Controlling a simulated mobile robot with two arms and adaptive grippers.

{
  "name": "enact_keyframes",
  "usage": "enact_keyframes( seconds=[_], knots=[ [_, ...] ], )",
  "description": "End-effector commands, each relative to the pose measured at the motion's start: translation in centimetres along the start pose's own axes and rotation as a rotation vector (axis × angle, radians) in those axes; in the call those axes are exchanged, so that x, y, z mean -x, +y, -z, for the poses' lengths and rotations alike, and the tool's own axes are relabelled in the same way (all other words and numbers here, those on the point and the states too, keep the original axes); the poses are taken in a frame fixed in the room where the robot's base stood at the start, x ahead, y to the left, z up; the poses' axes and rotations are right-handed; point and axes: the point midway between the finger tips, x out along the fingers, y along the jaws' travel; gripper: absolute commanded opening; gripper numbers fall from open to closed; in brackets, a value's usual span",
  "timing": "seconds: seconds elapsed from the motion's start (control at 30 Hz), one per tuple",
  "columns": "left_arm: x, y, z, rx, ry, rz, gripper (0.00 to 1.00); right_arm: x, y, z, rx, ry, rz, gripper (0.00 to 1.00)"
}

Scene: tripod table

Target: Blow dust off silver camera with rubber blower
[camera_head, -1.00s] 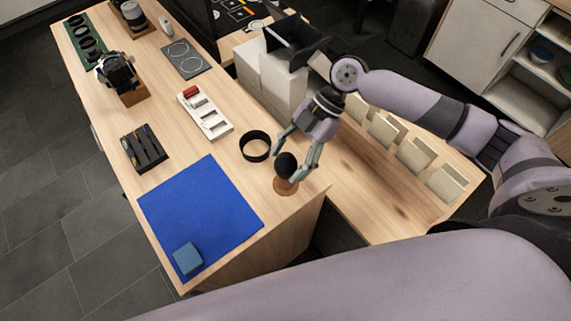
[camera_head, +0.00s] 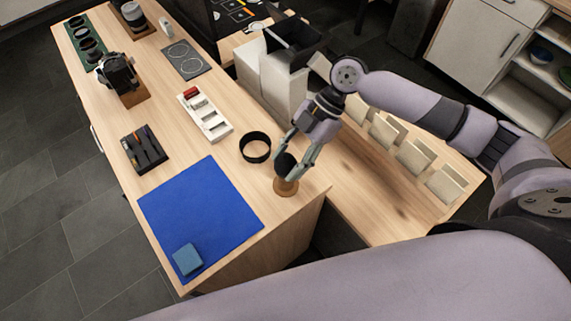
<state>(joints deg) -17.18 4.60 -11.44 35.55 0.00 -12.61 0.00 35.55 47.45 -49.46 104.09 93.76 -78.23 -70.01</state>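The rubber blower (camera_head: 285,164) is a black bulb on a round wooden stand (camera_head: 286,187) near the table's right edge. My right gripper (camera_head: 291,166) reaches down over it, with one finger on each side of the bulb. I cannot tell whether both fingers press on it. The camera (camera_head: 117,70), silver and black, sits on a wooden block (camera_head: 134,97) toward the far left of the table. My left gripper is not in view.
A blue mat (camera_head: 205,215) with a small blue block (camera_head: 187,259) lies in front. A black ring (camera_head: 255,147), a white tray (camera_head: 207,116) and a black organizer (camera_head: 143,150) stand between blower and camera. Pale boxes (camera_head: 271,80) stand behind the gripper.

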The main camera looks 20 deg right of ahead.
Motion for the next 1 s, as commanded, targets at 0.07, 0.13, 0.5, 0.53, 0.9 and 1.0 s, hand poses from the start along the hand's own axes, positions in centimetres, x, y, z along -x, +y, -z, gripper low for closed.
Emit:
enact_keyframes(
  seconds=[0.07, 0.13, 0.5, 0.53, 0.9, 1.0],
  knots=[
    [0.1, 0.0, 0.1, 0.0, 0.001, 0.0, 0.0, 0.1, 0.0, 0.1, 0.0, 0.0, -0.001, 0.38],
    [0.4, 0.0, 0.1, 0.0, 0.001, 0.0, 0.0, 0.4, 0.0, 0.3, 0.0, 0.0, -0.001, 0.38],
    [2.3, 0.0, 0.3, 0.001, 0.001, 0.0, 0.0, 2.1, 0.0, 1.8, 0.0, 0.0, -0.001, 0.38],
    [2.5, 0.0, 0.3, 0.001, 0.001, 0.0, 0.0, 2.2, 0.0, 1.9, 0.0, 0.0, -0.001, 0.38],
    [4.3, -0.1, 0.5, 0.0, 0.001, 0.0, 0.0, 3.9, 0.0, 3.3, 0.001, 0.0, 0.0, 0.38],
    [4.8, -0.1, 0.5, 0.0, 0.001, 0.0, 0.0, 4.3, 0.0, 3.7, 0.001, 0.0, 0.0, 0.38]
  ],
)
